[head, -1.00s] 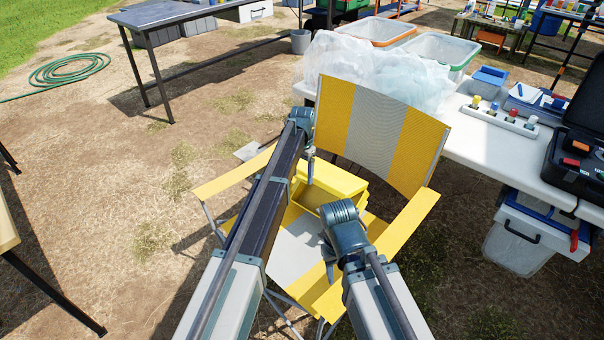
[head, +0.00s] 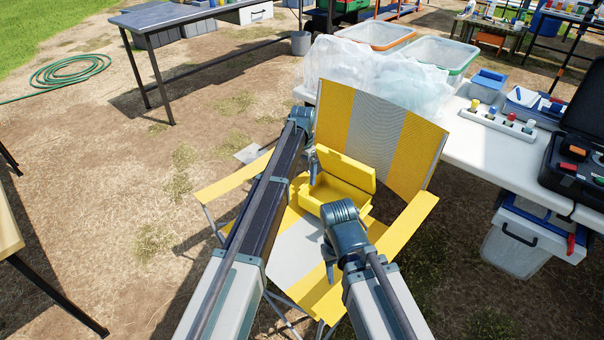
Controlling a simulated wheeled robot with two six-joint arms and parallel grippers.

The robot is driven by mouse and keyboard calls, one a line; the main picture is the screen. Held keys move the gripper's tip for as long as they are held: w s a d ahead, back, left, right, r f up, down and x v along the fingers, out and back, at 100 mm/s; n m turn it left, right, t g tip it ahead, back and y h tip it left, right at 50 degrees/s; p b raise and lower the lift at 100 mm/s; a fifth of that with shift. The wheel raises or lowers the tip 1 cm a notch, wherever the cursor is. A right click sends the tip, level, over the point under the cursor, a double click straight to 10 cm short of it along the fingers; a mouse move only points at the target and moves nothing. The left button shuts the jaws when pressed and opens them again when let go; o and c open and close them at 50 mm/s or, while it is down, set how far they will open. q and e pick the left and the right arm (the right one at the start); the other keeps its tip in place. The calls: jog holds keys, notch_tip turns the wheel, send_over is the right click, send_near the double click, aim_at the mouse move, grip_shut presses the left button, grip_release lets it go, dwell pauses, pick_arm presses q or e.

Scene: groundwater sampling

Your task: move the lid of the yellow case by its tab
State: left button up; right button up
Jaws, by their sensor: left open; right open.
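The yellow case (head: 350,198) sits on the seat of a yellow and grey folding chair. Its lid (head: 347,170) stands raised at the back of the case, in front of the chair's backrest. My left gripper (head: 313,174) is open and points down at the left end of the lid; I cannot tell whether it touches it. The lid's tab cannot be made out. My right gripper (head: 330,268) is open and empty, over the chair seat in front of the case. My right wrist hides part of the case's front.
The folding chair's backrest (head: 375,130) rises behind the case, and its armrests (head: 408,225) flank it. A white table (head: 480,150) with clear bags (head: 385,80) and capped bottles stands behind to the right. Open ground lies to the left.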

pick_arm(q)
notch_tip(320, 180, up, 12)
jog(key=p, duration=1.1)
jog(key=shift+f, duration=0.1)
jog(key=shift+c, duration=0.2)
